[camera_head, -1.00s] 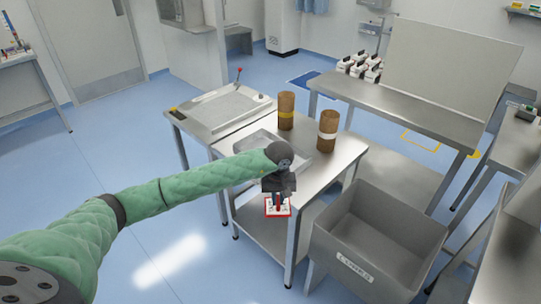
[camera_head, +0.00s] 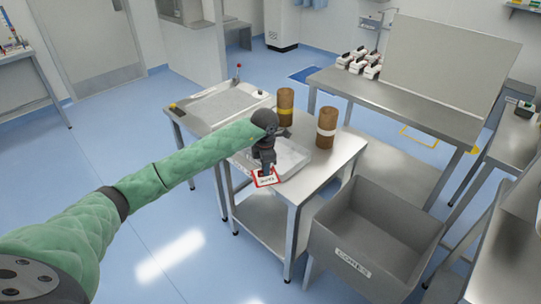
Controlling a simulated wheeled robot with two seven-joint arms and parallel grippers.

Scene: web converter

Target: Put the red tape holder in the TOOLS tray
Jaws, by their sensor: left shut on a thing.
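My left gripper (camera_head: 265,168) is shut on the red tape holder (camera_head: 265,178), a small red-edged piece with a white face and dark lettering too small to read. It hangs tilted below the jaws, in front of the shallow grey metal tray (camera_head: 291,160) on the steel table. My gripper and wrist hide the tray's left part. No TOOLS label is readable on the tray. From this view I cannot tell whether the holder is over the tray's near edge or touches it. My right gripper is not in view.
Two brown cardboard cores (camera_head: 326,128) stand on the steel table (camera_head: 307,182) behind and right of the tray. A large grey bin (camera_head: 371,235) marked CORES stands at the front right.

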